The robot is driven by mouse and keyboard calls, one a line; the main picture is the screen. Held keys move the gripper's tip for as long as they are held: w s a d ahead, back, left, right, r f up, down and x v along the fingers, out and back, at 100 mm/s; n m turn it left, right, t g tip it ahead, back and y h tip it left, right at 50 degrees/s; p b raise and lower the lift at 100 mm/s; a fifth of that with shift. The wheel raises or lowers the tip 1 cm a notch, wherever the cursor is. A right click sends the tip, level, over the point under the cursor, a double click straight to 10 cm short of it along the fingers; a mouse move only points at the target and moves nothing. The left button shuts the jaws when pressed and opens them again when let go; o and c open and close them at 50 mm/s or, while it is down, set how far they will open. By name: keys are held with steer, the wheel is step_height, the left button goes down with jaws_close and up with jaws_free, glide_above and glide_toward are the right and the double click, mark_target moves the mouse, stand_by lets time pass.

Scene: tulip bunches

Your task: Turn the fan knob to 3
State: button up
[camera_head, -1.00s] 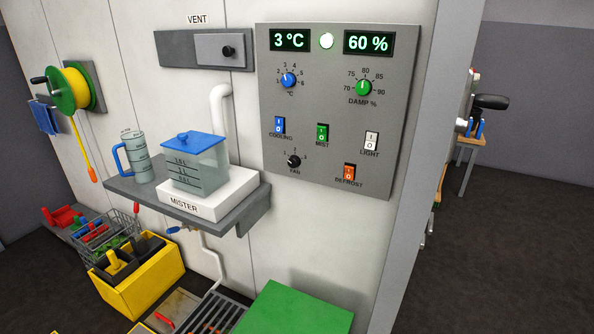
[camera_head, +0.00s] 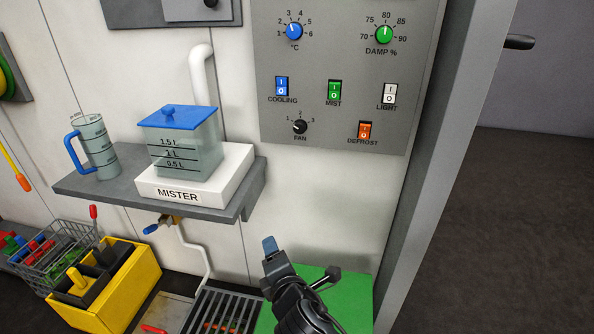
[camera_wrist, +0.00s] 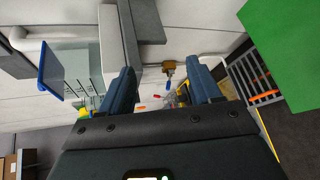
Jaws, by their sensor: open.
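The fan knob (camera_head: 300,127) is a small black round knob at the lower left of the grey control panel (camera_head: 285,60), with marks 1, 2 and 3 around it. Its white mark seems to point left, towards 1. My gripper (camera_head: 271,247) is in the lower middle of the head view, below the panel and well apart from the knob. In the wrist view my gripper (camera_wrist: 163,88) is open, with two dark blue fingers and nothing held between them. The knob does not show in the wrist view.
Rocker switches, including the orange defrost switch (camera_head: 364,131), sit near the knob. A shelf (camera_head: 110,192) with the mister (camera_head: 222,173) juts out to the left. A green box (camera_head: 352,300) lies below. The wall under the panel is clear.

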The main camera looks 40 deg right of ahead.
steer(key=w+d+r+n+h+b, duration=0.1)
steer(key=w+d+r+n+h, duration=0.25)
steer(key=w+d+r, duration=0.5)
steer(key=n+g+h+b, duration=0.1)
steer(key=n+g+h, duration=0.1)
steer(key=h, duration=0.3)
glide_toward(299, 130)
steer(key=x, duration=0.8)
steer(key=c, duration=1)
steer(key=shift+c, duration=0.2)
